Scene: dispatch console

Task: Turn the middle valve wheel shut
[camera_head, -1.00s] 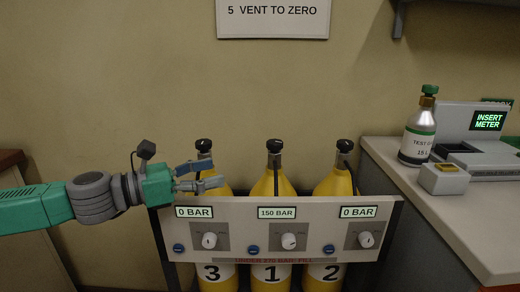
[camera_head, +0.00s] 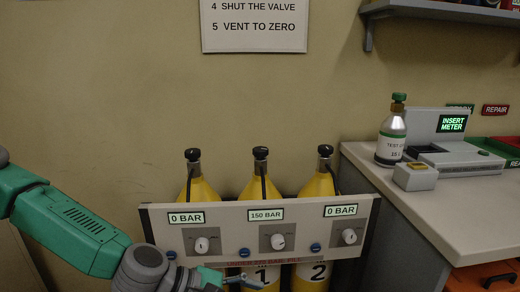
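The middle valve wheel (camera_head: 260,153) is a black knob on top of the middle yellow cylinder (camera_head: 262,188), which is marked 1. A dark hose runs down from its neck. The display (camera_head: 266,215) in front of it reads 150 BAR. My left gripper (camera_head: 232,281) is at the bottom edge, low in front of the panel and well below the wheel. Part of it is cut off by the frame, so its opening is unclear. Nothing touches the wheel. My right gripper is out of view.
The left valve wheel (camera_head: 192,155) and right valve wheel (camera_head: 325,150) flank the middle one; both displays read 0 BAR. The white panel (camera_head: 350,210) carries several knobs. A counter (camera_head: 400,200) at right holds a test cylinder (camera_head: 391,137) and a meter station (camera_head: 462,155).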

